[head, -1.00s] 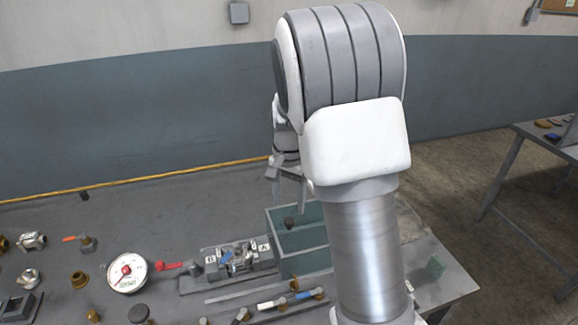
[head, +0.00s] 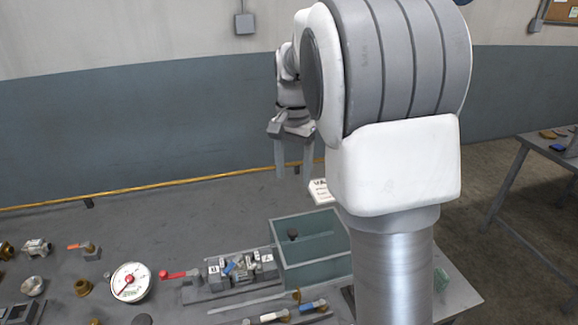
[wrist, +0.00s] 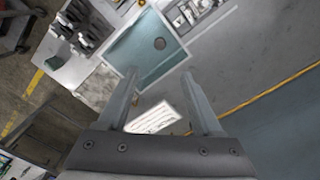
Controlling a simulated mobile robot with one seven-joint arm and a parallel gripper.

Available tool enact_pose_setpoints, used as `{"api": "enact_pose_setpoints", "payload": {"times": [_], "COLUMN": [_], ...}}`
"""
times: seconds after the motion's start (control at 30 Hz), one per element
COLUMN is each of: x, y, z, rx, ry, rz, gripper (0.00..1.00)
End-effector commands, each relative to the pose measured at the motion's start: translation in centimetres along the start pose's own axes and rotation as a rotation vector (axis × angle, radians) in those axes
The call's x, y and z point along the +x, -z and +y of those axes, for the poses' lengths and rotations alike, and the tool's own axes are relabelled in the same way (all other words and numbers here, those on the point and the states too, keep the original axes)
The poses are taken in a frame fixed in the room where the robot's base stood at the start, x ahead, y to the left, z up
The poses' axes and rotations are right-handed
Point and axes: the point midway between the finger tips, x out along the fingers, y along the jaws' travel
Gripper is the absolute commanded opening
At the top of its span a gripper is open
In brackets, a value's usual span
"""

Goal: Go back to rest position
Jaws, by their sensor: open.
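My gripper (head: 295,167) is open and empty, fingers pointing down, raised above the back of the grey workbench (head: 150,215) in the head view. In the wrist view my gripper (wrist: 158,98) shows two spread fingers with nothing between them but the bench area far below. A teal open bin (head: 310,262) stands below and in front of it, with a small dark round thing (head: 292,234) inside. The bin also shows in the wrist view (wrist: 125,52). Part of the bench is hidden behind my arm.
A white printed card (head: 321,191) lies near the bin. A pressure gauge (head: 131,282), a red-handled valve (head: 178,275), a tray of small parts (head: 238,268) and several brass fittings are on the bench. Another table (head: 540,150) stands at the right. A wall is behind.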

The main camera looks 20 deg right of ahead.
Motion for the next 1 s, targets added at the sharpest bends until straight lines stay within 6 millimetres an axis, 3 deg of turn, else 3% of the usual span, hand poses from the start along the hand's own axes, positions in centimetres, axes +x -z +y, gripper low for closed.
{"api": "enact_pose_setpoints", "payload": {"times": [0.2, 0.37, 0.7, 1.0], "x": [-0.3, -2.1, -5.6, -5.6], "y": [-0.3, -2.3, -9.6, -15.9], "z": [0.2, 1.5, 6.3, 10.6], "rx": [-0.011, -0.082, -0.357, -0.605], "ry": [0.008, 0.054, 0.171, 0.215], "rz": [0.004, 0.028, 0.151, 0.31], "gripper": [0.67, 0.67, 0.67, 0.67]}}
